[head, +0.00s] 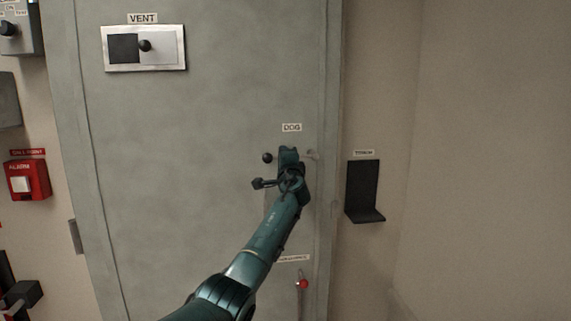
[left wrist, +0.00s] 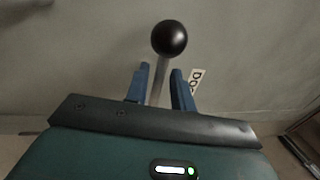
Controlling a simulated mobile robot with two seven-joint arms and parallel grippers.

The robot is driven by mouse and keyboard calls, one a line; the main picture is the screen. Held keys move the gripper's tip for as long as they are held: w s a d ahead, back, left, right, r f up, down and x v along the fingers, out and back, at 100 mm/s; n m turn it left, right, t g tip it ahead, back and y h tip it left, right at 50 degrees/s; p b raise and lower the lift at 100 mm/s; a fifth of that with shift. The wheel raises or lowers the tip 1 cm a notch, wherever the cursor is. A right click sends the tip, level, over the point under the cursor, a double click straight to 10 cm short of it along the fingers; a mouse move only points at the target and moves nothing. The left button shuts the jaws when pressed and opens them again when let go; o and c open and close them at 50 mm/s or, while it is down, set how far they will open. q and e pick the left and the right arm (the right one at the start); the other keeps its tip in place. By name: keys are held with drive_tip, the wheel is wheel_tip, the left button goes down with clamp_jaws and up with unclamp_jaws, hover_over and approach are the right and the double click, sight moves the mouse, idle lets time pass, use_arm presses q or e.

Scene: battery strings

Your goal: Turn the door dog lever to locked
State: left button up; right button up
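The dog lever has a black ball knob (head: 267,157) that shows at the left of my left gripper (head: 288,155), under the DOG label (head: 292,127) on the grey door. The lever lies about level, its knob end to the left; my gripper hides most of its shaft. In the left wrist view the black knob (left wrist: 169,38) stands beyond the fingertips. The metal shaft (left wrist: 160,78) runs between the two blue fingers of my left gripper (left wrist: 160,80), with narrow gaps beside it, so the gripper looks open around the shaft. My right gripper is not in view.
A VENT panel (head: 160,48) with a black knob is at the door's upper left. A black bracket (head: 363,190) is on the wall right of the door. A red alarm box (head: 27,180) is at the left. A red-ended handle (head: 302,284) is below the lever.

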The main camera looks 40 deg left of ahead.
use_arm(q)
drive_tip(key=b+v, duration=0.1)
drive_tip(key=v, duration=1.2)
drive_tip(key=shift+b, duration=0.35)
drive_tip(key=s+d+f+m+h, duration=0.15)
drive_tip(key=d+f+h, duration=0.35)
drive_tip(key=f, duration=0.5)
drive_tip(key=s+d+f+t+h, duration=0.1)
drive_tip(key=s+d+f+h, duration=0.1)
drive_tip(key=d+f, duration=0.55)
drive_tip(key=s+d+f+h, duration=0.2)
drive_tip(key=d+f+h, duration=0.2)
drive_tip(key=f, duration=0.7)
drive_tip(key=s+d+f+n+g+h, duration=0.1)
drive_tip(key=s+d+f+n+h, duration=0.1)
drive_tip(key=s+d+f, duration=0.3)
drive_tip(key=s+d+f+n+g+h, duration=0.1)
drive_tip(key=s+d+f, duration=0.4)
drive_tip(key=s, duration=0.7)
drive_tip(key=s+d+f+n+g+h, duration=0.1)
drive_tip(key=s+d+f+n+h, duration=0.3)
drive_tip(key=s+d, duration=0.4)
drive_tip(key=shift+s+f+g+h, duration=0.3)
drive_tip(key=shift+f, duration=0.2)
